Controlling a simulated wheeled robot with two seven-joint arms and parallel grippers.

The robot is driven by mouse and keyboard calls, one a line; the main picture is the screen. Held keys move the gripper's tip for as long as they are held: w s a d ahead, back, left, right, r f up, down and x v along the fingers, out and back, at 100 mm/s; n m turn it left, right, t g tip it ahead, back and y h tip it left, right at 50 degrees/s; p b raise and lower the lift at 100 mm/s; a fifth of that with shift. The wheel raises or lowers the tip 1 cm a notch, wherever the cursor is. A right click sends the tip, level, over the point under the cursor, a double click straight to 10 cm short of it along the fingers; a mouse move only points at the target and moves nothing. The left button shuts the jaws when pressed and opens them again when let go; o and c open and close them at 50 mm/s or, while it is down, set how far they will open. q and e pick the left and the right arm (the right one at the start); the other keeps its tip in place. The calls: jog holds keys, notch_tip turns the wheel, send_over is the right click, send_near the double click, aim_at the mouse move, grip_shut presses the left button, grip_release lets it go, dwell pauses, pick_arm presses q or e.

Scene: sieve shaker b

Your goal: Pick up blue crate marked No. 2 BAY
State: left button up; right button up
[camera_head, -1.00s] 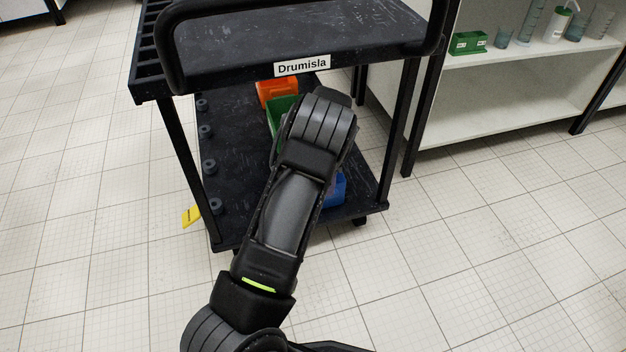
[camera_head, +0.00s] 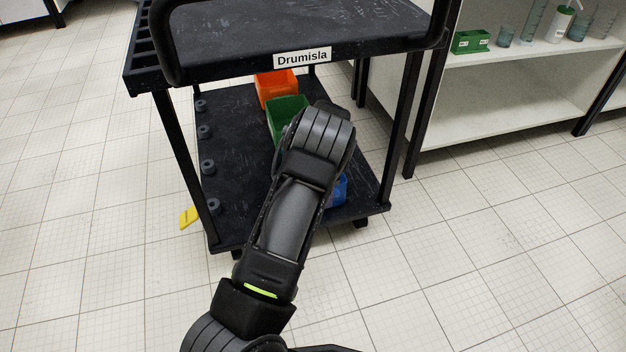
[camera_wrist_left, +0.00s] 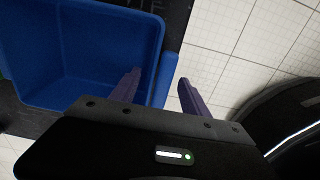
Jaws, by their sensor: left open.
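The blue crate (camera_head: 340,190) is on the cart's lower shelf, mostly hidden behind my left arm in the head view. In the left wrist view the blue crate (camera_wrist_left: 65,60) fills the upper left, and its open inside shows. My left gripper (camera_wrist_left: 158,80) is open. One finger appears over the crate's inside and the other outside, with the crate's right wall between them. I cannot tell how deep the fingers reach. The crate's marking is not visible. My right gripper is not in view.
The black cart (camera_head: 230,228) labelled Drumisla has an upper shelf above the crates. A green crate (camera_head: 284,113) and an orange crate (camera_head: 277,86) sit behind the blue one. Round grey knobs (camera_head: 208,167) line the shelf's left side. A white shelf unit (camera_head: 500,110) stands right.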

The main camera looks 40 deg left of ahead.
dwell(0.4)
pick_arm(q)
grip_shut()
dwell(0.4)
dwell(0.9)
